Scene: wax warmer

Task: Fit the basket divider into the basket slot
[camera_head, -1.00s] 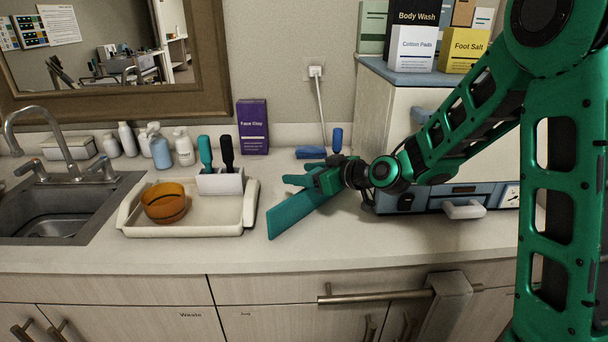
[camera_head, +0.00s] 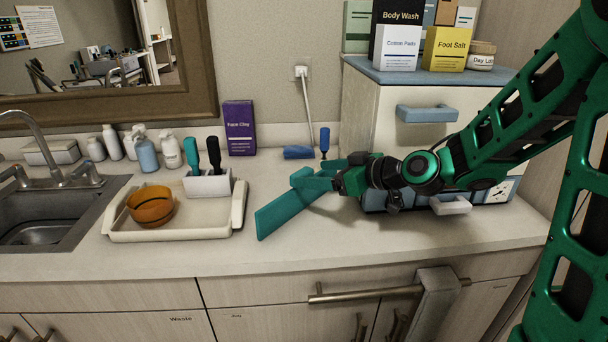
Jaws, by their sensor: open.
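A flat teal panel, which looks like the basket divider (camera_head: 283,212), slants on the counter right of the basket. The cream basket (camera_head: 175,236) is a shallow tray with raised side handles; I cannot make out its slot. My gripper (camera_head: 308,180) is open, pointing left, with its green fingers at the panel's upper right end. The colours are close, so I cannot tell whether the fingers touch the panel. The panel's lower left end is apart from the basket's right wall.
In the basket are an amber bowl (camera_head: 151,207) and a white holder (camera_head: 208,184) with two brushes. Bottles and a purple box (camera_head: 240,128) stand behind. A sink (camera_head: 45,220) is at left. A cabinet (camera_head: 400,125) stands close behind my arm. The front counter is clear.

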